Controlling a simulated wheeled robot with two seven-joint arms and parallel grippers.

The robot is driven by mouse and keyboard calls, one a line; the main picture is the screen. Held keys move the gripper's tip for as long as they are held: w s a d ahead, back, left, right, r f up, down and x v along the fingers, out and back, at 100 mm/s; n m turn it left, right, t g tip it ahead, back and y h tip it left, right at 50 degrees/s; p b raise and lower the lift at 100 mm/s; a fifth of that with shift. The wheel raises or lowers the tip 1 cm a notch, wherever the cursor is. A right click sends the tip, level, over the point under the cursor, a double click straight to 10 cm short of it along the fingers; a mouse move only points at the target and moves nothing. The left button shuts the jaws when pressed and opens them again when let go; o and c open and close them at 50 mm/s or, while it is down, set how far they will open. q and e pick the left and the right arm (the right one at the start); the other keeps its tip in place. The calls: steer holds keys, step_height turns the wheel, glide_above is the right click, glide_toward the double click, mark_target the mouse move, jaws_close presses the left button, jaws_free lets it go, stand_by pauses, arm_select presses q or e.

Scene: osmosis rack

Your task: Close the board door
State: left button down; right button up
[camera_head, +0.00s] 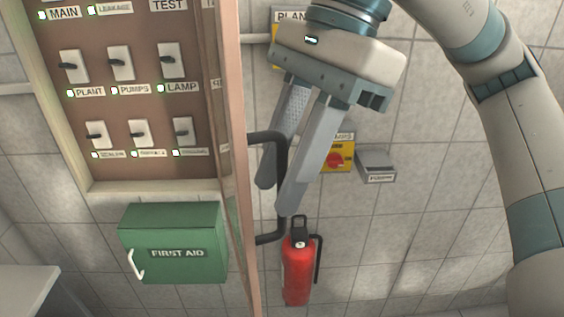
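The board door (238,150) stands open and shows nearly edge-on as a tall pinkish-brown panel at the right side of the switch board (130,120). A black bar handle (270,137) sticks out to the right from the door. My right gripper (279,196) comes down from the top with its two grey fingers spread apart. The handle's upright bar shows between the fingers, partly hidden by the nearer finger. I cannot tell whether either finger touches it. My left gripper is not in view.
A green first aid box (175,243) hangs below the board. A red fire extinguisher (297,272) hangs on the tiled wall below the gripper. A yellow switch box (338,158) and a small grey tray (377,167) are to the right. A pale surface (25,290) is at lower left.

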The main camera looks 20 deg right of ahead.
steer(key=shift+f, duration=0.1)
steer(key=shift+c, duration=0.3)
jaws_close()
steer(key=shift+a, duration=0.15)
